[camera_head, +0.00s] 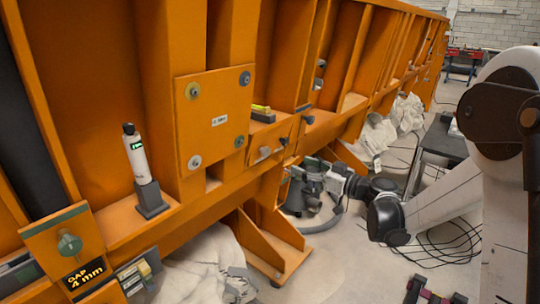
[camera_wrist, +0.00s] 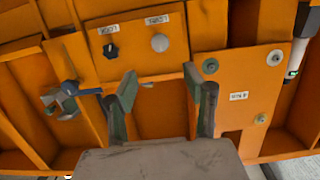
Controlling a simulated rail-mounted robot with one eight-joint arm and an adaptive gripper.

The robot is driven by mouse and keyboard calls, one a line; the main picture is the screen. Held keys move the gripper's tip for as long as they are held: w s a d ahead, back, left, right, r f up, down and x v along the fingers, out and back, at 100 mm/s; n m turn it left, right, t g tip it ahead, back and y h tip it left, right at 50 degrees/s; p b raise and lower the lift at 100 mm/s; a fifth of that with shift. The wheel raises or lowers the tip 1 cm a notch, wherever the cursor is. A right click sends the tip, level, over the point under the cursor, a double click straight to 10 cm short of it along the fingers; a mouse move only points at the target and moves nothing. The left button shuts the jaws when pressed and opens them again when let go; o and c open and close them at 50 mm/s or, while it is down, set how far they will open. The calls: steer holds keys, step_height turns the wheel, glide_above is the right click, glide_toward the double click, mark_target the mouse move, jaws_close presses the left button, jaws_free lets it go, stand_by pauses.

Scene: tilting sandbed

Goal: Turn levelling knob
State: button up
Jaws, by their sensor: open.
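A green knob (camera_head: 69,243) sits on an orange plate at lower left in the head view, above a "GAP 4 mm" display (camera_head: 84,274). In the wrist view, a small orange panel (camera_wrist: 142,62) carries a black knob (camera_wrist: 111,50) and a pale round button (camera_wrist: 160,43). In the head view my gripper (camera_head: 308,184) is beside the orange frame, right of centre.
A bolted orange plate (camera_head: 214,120) and a white handheld device (camera_head: 137,155) in a dark holder are on the frame. A blue-handled fitting (camera_wrist: 66,98) is left of my fingers. White sacks (camera_head: 208,265) and cables lie on the floor; a dark table (camera_head: 442,140) stands at right.

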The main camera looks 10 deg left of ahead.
mark_target(268, 152)
steer(key=b+x, duration=0.2)
steer(key=x, duration=1.1)
steer(key=shift+w+a+r, duration=0.1)
steer(key=shift+w+a, duration=0.05)
steer(key=shift+a, duration=0.05)
steer(key=c, duration=1.2)
jaws_close()
